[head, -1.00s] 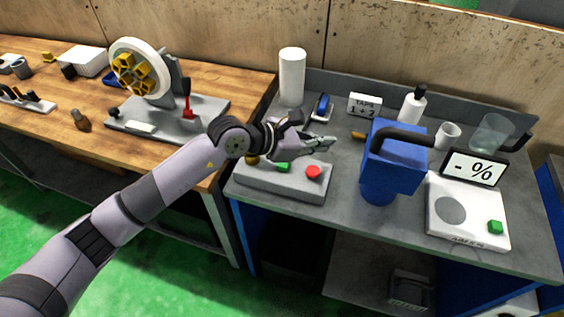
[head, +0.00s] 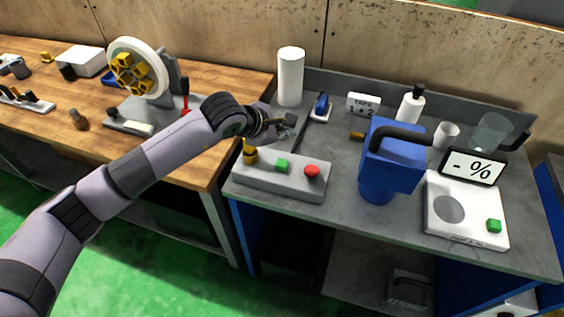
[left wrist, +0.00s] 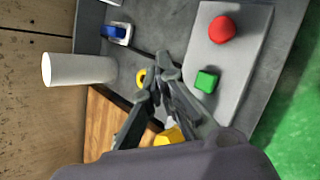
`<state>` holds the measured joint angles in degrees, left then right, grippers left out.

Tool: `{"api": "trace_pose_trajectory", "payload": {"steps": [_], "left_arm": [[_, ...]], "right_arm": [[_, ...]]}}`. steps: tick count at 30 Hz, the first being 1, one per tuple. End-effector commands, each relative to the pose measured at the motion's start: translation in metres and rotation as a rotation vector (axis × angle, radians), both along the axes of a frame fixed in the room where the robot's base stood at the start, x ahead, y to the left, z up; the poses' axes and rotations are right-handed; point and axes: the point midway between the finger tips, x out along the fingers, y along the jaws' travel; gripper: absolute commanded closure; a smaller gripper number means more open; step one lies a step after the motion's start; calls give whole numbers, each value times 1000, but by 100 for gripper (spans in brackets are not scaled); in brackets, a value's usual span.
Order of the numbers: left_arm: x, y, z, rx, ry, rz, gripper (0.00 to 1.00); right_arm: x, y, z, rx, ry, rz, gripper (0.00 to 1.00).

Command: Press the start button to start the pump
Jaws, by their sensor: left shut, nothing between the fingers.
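A grey control box (head: 285,186) sits at the front left of the grey bench. My left gripper (head: 287,124) is shut and empty, above the bench just behind the box. In the left wrist view its fingertips (left wrist: 165,68) appear beside the green button (left wrist: 206,81), with the red button (left wrist: 222,29) farther up. The fingers partly cover the yellow knob there. Contact with the box is not visible. My right gripper is out of view.
A white cylinder (head: 291,77) stands behind my left gripper. A wooden table (head: 195,165) with a wheel device adjoins at left.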

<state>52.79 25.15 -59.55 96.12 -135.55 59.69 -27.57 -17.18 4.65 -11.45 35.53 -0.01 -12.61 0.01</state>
Motion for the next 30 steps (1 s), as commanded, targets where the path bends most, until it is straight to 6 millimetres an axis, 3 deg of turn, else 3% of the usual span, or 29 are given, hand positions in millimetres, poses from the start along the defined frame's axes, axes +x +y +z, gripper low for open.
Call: {"api": "trace_pose_trajectory", "payload": {"steps": [12, 15, 30], "left_arm": [[-1, 0, -59, 0, 4, -1, 100], [-1, -1, -74, -1, 1, -1, 100], [0, 0, -80, 0, 1, -1, 100]], "right_arm": [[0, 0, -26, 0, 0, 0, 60], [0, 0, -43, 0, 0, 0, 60], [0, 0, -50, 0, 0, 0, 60]]}}
